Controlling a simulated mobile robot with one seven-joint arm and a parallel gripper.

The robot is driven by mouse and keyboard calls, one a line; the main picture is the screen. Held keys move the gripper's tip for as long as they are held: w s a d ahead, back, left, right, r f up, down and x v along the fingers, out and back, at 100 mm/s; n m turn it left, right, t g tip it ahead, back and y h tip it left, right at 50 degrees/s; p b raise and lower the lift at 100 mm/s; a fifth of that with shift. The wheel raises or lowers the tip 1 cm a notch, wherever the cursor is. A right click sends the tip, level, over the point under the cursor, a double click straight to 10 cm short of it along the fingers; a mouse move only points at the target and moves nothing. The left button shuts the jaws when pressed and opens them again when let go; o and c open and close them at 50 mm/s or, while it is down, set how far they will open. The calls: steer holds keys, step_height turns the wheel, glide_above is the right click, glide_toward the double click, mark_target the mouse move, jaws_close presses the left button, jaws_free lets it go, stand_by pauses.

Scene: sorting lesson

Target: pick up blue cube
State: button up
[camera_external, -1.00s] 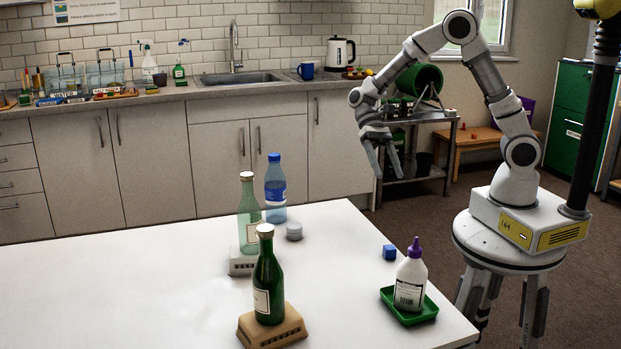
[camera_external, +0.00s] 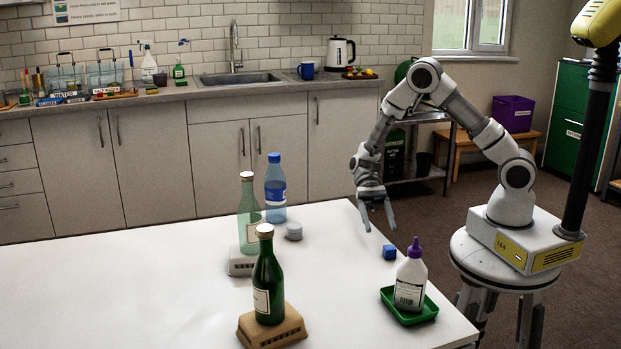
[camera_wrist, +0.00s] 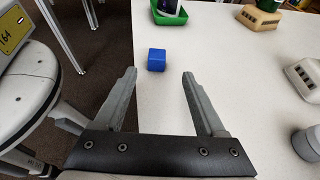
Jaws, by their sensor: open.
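The blue cube (camera_external: 389,252) lies on the white table (camera_external: 190,270) near its right edge. In the wrist view the cube (camera_wrist: 156,60) sits ahead of the two fingers, a little past their tips and between their lines. My gripper (camera_external: 378,229) is open and empty. It points down above the table's right edge, just behind the cube and apart from it. The wrist view shows both fingers of the gripper (camera_wrist: 160,75) spread wide with nothing between them.
A white bottle with a purple cap (camera_external: 411,278) stands in a green tray (camera_external: 425,314) close to the cube. A grey round piece (camera_external: 294,231), a blue bottle (camera_external: 275,190) and two green bottles on blocks stand left. The table between them and the cube is clear.

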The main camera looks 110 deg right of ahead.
mark_target(389, 247)
steer(key=x, duration=0.3)
steer(key=shift+a, duration=0.1)
steer(key=x, duration=0.1)
steer(key=b+x, duration=0.1)
steer(key=x, duration=0.1)
steer(key=b+x, duration=0.1)
steer(key=shift+s+a+f, duration=0.2)
steer(key=shift+s+a, duration=0.05)
steer(key=shift+w+a+f, duration=0.1)
steer(key=shift+w+a, duration=0.05)
steer(key=shift+a, duration=0.2)
jaws_close()
